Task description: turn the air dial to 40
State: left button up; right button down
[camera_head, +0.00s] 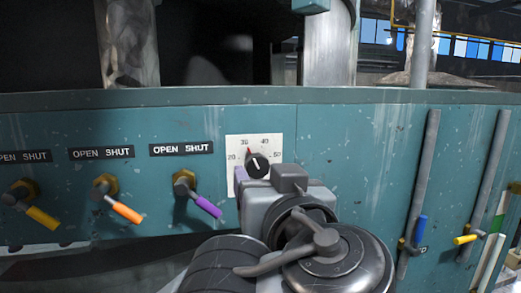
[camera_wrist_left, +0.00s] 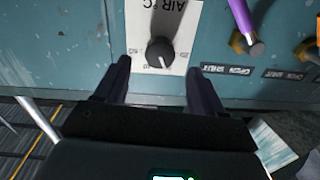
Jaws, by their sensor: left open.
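The air dial is a black round knob (camera_head: 257,165) with a white line, on a white plate (camera_head: 232,145) marked 20, 30, 40 and 50. A small red mark sits near 30, and the knob's white line tilts slightly left of upright. In the left wrist view the knob (camera_wrist_left: 160,52) shows upside down on its plate lettered AIR °C. My left gripper (camera_wrist_left: 159,67) is open, its two dark fingers spread either side of the knob with gaps on both sides. In the head view its body covers the plate's lower part. My right gripper is not in view.
Left of the dial are valves with purple (camera_head: 208,206), orange (camera_head: 127,213) and yellow (camera_head: 42,217) handles, under OPEN SHUT labels. On the right are vertical grey pipes (camera_head: 418,190) with blue (camera_head: 421,228) and yellow (camera_head: 465,239) levers. The teal panel (camera_head: 350,140) between is bare.

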aim_at(259, 168)
pick_arm(q)
jog(key=shift+p+x, duration=0.7)
jog(key=shift+x, duration=1.2)
jog(key=shift+c, duration=0.4)
jog(key=c, duration=1)
